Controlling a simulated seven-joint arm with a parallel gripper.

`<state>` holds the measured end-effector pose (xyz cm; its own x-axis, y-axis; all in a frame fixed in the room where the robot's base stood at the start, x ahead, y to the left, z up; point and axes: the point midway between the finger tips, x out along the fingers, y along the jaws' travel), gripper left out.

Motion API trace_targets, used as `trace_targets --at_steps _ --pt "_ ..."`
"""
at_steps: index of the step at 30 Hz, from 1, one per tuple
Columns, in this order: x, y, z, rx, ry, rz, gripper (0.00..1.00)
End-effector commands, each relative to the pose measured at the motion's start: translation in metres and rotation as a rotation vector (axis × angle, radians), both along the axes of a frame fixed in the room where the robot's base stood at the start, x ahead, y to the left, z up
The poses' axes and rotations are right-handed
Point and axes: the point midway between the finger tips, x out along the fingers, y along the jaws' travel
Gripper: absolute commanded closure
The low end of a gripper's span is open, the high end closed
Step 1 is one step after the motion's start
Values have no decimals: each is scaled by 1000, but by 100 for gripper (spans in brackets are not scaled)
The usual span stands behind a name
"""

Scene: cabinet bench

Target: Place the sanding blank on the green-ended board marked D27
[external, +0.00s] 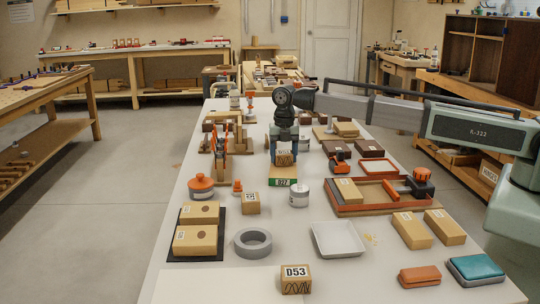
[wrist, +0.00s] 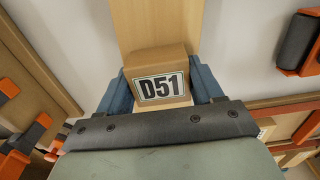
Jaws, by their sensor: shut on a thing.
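My gripper (external: 285,156) is at mid-table, its blue fingers closed on the two sides of a small wooden block (external: 286,159). In the wrist view the block (wrist: 160,62) carries a label reading D51. A pale wooden board with a green end (external: 283,173) lies directly below the block; its label is too small to read surely. In the wrist view a pale board (wrist: 155,20) runs on beyond the block. I cannot tell whether the block touches the board. A similar block marked D53 (external: 296,280) stands at the front of the table.
Orange clamps (external: 221,140) stand left of my gripper. A white jar (external: 299,195) and another small block (external: 251,204) are close in front. An orange-edged tray (external: 372,210) lies to the right. A grey tape ring (external: 253,242) and white dish (external: 338,240) are nearer.

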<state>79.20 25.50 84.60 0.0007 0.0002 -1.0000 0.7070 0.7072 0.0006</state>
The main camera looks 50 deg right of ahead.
Motion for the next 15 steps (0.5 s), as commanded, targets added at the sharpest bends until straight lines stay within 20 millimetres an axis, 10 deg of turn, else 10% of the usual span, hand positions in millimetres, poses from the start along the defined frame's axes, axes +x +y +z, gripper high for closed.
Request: trace_targets --at_steps 4,5,15 --pt "0 0 -3 0 0 0 66" --pt "0 0 -3 0 0 0 32" --pt "0 0 -3 0 0 0 9"
